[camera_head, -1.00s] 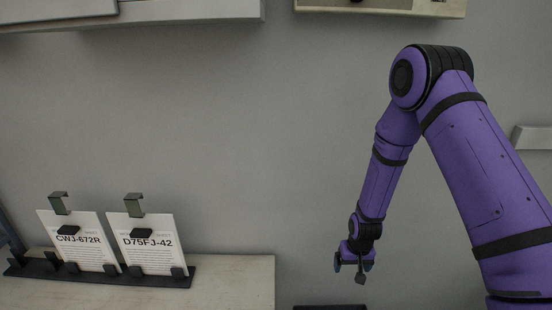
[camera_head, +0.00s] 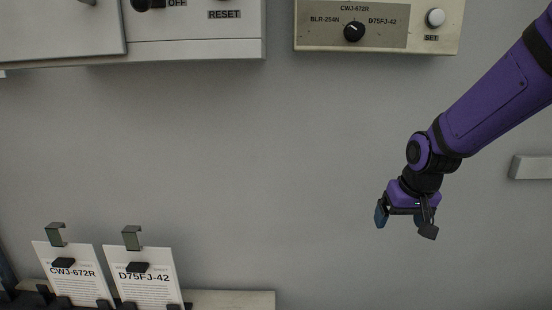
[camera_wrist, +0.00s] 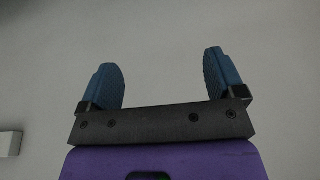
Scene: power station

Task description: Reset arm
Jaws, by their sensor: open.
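My gripper (camera_head: 406,222) hangs at the right in the head view, in front of the grey wall and clear of other things. My purple arm comes in from the right edge and slopes down to it. In the wrist view my gripper (camera_wrist: 163,85) shows two blue fingers set wide apart, with nothing between them but plain wall. My gripper is open and empty.
A panel with a selector knob (camera_head: 354,32) and a SET button (camera_head: 435,18) is above. A RESET panel (camera_head: 195,50) is upper left. Cards CWJ-672R (camera_head: 75,278) and D75FJ-42 (camera_head: 145,280) stand lower left by a pale table (camera_head: 235,299). A light block (camera_head: 531,167) is at right.

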